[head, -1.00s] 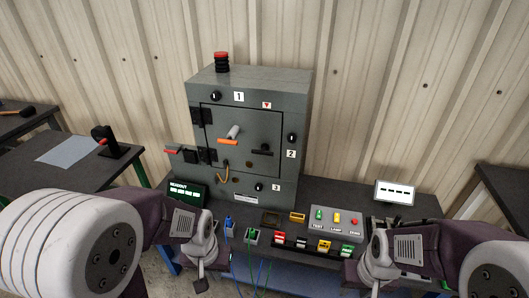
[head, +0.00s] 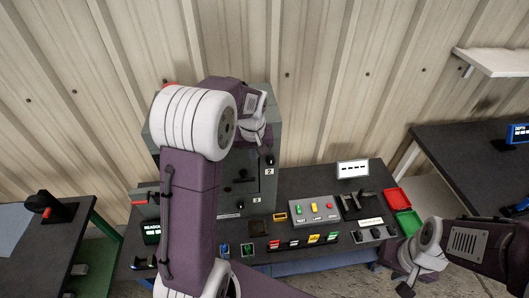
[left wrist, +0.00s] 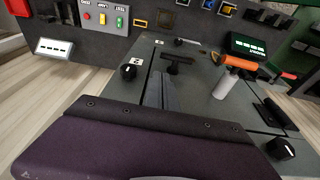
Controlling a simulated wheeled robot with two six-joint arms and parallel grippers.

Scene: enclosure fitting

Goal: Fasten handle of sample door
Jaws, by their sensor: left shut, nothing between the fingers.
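The grey enclosure (head: 262,185) stands at the back of the bench, its front partly hidden by my raised left arm in the head view. Its door looks closed. A black T-shaped handle (head: 240,177) is on the door; the left wrist view shows it too (left wrist: 177,65). Beside it in the left wrist view is a pale cylinder with an orange bar (left wrist: 238,62). My left gripper (head: 258,141) is shut and empty, before the upper right of the enclosure, apart from the T-handle. My right gripper (head: 405,287) hangs at the lower right; its jaws are too small to tell.
A button box (head: 315,210) and a white display (head: 353,168) stand on the bench right of the enclosure. Red (head: 396,197) and green (head: 408,222) trays lie at its right end. Dark knobs (left wrist: 129,72) stick out from the enclosure front.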

